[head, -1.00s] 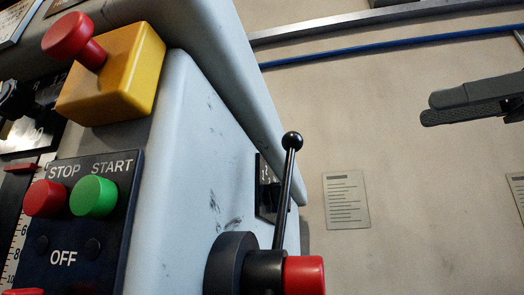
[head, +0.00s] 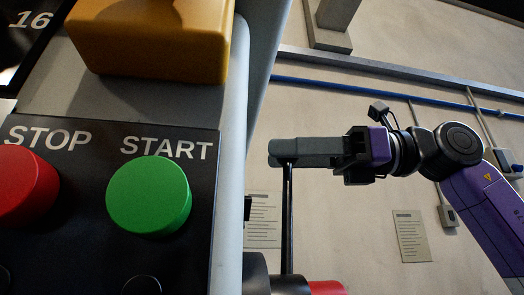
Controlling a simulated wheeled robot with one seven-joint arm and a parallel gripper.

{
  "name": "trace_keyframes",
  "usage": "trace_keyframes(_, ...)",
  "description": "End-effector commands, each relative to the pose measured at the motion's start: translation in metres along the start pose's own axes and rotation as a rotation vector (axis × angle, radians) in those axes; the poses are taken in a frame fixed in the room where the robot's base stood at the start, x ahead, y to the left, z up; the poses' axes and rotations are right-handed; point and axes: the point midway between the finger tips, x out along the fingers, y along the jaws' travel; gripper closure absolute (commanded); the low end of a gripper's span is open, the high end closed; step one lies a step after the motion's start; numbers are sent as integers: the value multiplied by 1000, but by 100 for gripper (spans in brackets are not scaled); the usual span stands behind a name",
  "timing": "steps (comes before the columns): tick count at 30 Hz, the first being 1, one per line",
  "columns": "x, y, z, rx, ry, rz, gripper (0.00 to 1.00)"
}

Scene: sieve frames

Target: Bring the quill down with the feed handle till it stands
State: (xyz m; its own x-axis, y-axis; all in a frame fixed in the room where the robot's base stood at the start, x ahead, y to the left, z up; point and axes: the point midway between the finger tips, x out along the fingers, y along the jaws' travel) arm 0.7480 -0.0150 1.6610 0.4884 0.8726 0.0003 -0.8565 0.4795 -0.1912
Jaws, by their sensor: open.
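The feed handle (head: 288,220) is a thin black rod standing nearly upright at the right side of the machine. Its ball end is hidden by my gripper (head: 275,152), whose grey fingers point left across the top of the rod. My gripper is open; whether the ball lies between the fingers or behind them I cannot tell. The handle's dark hub (head: 262,275) and red cap (head: 326,288) show at the bottom edge, partly cut off. The quill is not in view.
The machine's front panel has a green START button (head: 148,195) and a red STOP button (head: 24,187), with a yellow box (head: 150,38) above. The machine's pale side edge (head: 234,150) is close left of my fingertips. The wall behind carries a blue pipe (head: 345,88).

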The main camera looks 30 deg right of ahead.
Motion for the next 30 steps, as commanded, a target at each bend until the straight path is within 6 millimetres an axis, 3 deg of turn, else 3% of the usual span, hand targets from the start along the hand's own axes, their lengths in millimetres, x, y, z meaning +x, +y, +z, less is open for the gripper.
trace_keyframes(6, 26, 1, 1, -1, 0, 2, 48)
trace_keyframes(17, 33, 0, 0, 0, 1, 0, 48)
trace_keyframes(25, 33, 0, 0, 0, 1, 1, 98)
trace_keyframes(30, 32, 0, 0, 0, 1, 1, 100)
